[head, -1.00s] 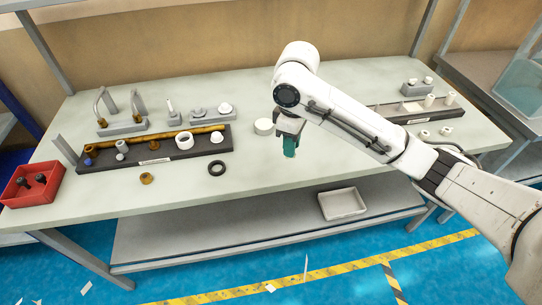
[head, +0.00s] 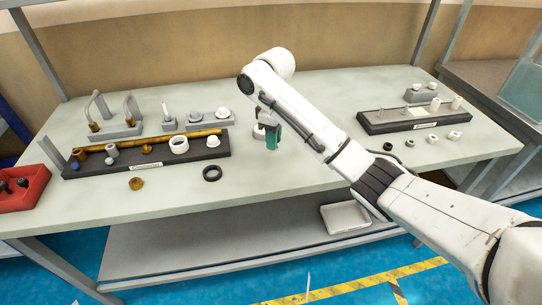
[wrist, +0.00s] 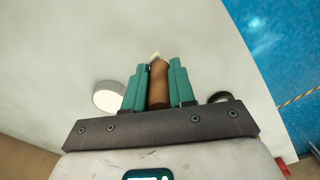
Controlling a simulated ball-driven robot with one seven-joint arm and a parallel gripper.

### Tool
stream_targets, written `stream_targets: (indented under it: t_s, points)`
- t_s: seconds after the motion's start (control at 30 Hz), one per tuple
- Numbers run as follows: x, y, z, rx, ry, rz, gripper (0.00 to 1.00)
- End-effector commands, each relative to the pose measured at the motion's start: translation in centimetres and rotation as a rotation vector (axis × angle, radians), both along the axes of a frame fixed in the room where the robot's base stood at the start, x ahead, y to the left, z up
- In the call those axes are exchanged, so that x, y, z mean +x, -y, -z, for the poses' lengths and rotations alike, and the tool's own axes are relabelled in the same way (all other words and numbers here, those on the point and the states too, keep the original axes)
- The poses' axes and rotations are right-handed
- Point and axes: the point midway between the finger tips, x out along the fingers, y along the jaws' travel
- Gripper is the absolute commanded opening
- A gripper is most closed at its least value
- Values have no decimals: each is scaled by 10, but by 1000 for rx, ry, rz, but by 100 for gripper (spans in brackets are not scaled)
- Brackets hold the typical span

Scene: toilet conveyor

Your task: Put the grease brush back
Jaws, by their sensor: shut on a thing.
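My gripper (head: 272,141) is above the grey-green table (head: 300,175), with its green fingers pointing down. In the wrist view my gripper (wrist: 157,70) is shut on the grease brush (wrist: 157,85), which shows a brown handle and a small pale tip between the fingers. The brush is hidden by the fingers in the head view. A round white dish (head: 258,132) stands behind and just left of the gripper, partly covered by it. In the wrist view the white dish (wrist: 107,97) is left of the fingers, apart from the brush.
A black ring (head: 212,173) lies front left. A dark tray (head: 110,177) with a brass pipe and fittings is at left, with grey holders behind. A red bin (head: 35,192) is far left. Another dark tray (head: 385,125) and loose fittings are at right. The table front centre is clear.

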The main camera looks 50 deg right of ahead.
Motion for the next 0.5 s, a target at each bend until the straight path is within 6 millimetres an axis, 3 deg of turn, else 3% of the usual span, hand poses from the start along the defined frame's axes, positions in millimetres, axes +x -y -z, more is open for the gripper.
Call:
stream_targets:
  t_s: [0.27,0.5]
  points:
    - [15,4,17,-1,-1,0,0]
    - [15,4,45,-1,0,0,0]
